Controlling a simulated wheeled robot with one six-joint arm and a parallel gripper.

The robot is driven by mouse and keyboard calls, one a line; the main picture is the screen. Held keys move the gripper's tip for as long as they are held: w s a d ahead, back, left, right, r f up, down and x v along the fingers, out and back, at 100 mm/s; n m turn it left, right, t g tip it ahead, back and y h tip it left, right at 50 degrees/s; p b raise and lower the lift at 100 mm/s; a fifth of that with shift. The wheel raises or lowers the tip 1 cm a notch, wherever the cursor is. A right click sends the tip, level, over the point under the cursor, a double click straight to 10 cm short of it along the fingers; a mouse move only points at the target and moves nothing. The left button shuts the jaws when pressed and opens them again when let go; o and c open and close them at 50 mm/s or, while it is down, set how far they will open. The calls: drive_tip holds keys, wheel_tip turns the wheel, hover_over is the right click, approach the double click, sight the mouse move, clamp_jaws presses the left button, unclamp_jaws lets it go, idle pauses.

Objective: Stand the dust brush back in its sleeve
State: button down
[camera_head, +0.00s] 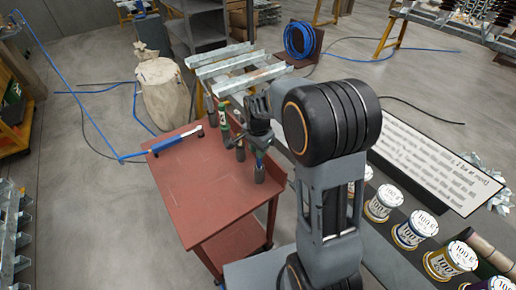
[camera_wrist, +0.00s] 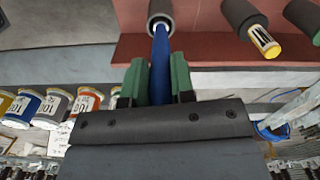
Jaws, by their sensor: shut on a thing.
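My gripper (camera_wrist: 159,75) is shut on a slim blue handle, which I take for the dust brush (camera_wrist: 160,60). The far end of the handle meets the mouth of a dark grey sleeve (camera_wrist: 160,10) and seems to go into it; how deep, I cannot tell. Any bristles are hidden. In the head view my gripper (camera_head: 262,141) is over the right part of the red table, just above a dark sleeve (camera_head: 259,173). The arm hides part of this.
The red table (camera_head: 190,190) also bears a blue-and-white tool (camera_head: 165,145) lying near its left edge. A green tool (camera_head: 223,115) stands close to my gripper. In the wrist view another sleeve (camera_wrist: 241,16) holds a yellow-ended tool (camera_wrist: 265,42). Labelled spools (camera_head: 409,232) stand at right.

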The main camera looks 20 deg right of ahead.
sight(258, 168)
drive_tip(key=shift+f+b, duration=1.1)
drive_tip(key=shift+f, duration=0.65)
drive_tip(key=c, duration=0.9)
unclamp_jaws()
wheel_tip(258, 168, up, 14)
drive_tip(key=shift+f, duration=0.1)
